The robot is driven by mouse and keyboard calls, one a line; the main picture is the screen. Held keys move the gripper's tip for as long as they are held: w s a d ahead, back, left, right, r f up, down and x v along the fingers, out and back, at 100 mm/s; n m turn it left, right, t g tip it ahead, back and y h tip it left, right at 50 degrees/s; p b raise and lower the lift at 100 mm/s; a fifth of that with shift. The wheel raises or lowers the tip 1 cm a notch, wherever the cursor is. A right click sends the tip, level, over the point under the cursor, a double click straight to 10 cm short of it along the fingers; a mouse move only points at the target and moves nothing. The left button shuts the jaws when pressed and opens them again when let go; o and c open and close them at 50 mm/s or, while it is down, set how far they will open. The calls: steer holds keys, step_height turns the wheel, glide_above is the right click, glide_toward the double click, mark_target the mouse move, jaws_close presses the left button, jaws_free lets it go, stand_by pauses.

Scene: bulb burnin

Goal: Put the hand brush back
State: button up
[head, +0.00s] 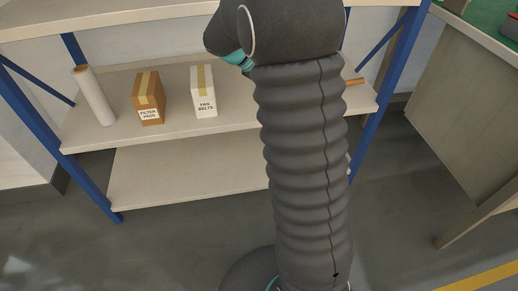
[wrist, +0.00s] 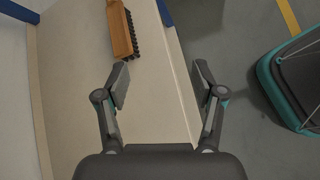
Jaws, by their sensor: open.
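The hand brush (wrist: 122,30) has an orange-brown wooden back and dark bristles. In the wrist view it lies on the pale shelf board near the top of the picture, beyond my left fingertip. In the head view a small orange-brown end (head: 355,81), which looks like the brush, shows on the middle shelf just right of my arm; the rest is hidden behind the arm. My gripper (wrist: 157,85) is open and empty. Its fingers are apart over the shelf's edge, and the brush is outside them. My arm hides the gripper in the head view.
The blue-framed rack's middle shelf (head: 228,122) holds a white roll (head: 93,96), a brown filter pads box (head: 148,98) and a white fan belts box (head: 204,92). The lower shelf (head: 180,172) looks bare where visible. A workbench (head: 465,110) stands at right, with open floor between.

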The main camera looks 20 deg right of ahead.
steer(key=s+a+r+m+t+y, duration=0.2)
steer(key=s+a+m+t+y, duration=0.1)
steer(key=s+a, duration=0.6)
steer(key=s+a+r+m+t+y, duration=0.1)
steer(key=s+a+m+t+y, duration=0.3)
steer(key=s, duration=1.2)
steer(key=shift+s+a+r+m+y, duration=0.15)
steer(key=shift+a+r+m+y, duration=0.25)
steer(key=shift+a+m+y, duration=1.6)
steer(key=shift+a+h, duration=0.7)
steer(key=shift+a, duration=0.55)
